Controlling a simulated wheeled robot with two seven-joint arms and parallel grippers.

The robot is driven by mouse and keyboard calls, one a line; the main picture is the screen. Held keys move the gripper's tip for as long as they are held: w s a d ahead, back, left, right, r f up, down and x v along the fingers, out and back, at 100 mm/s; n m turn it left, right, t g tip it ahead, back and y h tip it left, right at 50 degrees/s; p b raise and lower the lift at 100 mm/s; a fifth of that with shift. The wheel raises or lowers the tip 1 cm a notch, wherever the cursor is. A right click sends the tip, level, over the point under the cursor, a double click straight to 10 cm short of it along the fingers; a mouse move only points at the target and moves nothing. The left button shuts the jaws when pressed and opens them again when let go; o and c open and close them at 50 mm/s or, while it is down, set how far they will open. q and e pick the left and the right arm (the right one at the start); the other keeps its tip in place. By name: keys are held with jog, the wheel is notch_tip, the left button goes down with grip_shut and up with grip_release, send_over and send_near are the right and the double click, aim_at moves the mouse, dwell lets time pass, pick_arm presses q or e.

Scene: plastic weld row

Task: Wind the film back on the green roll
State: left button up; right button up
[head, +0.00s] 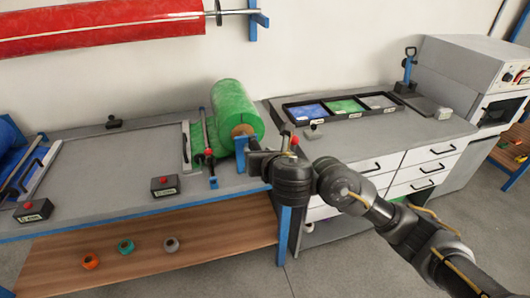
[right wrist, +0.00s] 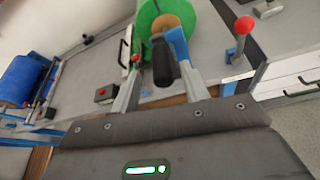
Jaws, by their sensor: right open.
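The green roll (head: 230,105) sits at the right end of the grey bench, with a pale brown core end facing me. A blue bracket (head: 240,150) stands by the core. The roll also shows at the top of the right wrist view (right wrist: 146,18). A dark crank grip (right wrist: 163,68) juts from the core end toward my right gripper (head: 254,163). The gripper is open, its two fingers on either side of the grip in the wrist picture; I cannot tell whether they touch it. My left gripper is not in view.
A red-knobbed lever (head: 293,143) stands just right of my gripper. A blue roll (head: 9,140) is at far left. A black tray (head: 339,107) lies right.

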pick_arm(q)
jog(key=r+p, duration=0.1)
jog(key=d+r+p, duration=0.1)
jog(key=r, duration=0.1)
pick_arm(e)
jog(key=v, duration=0.5)
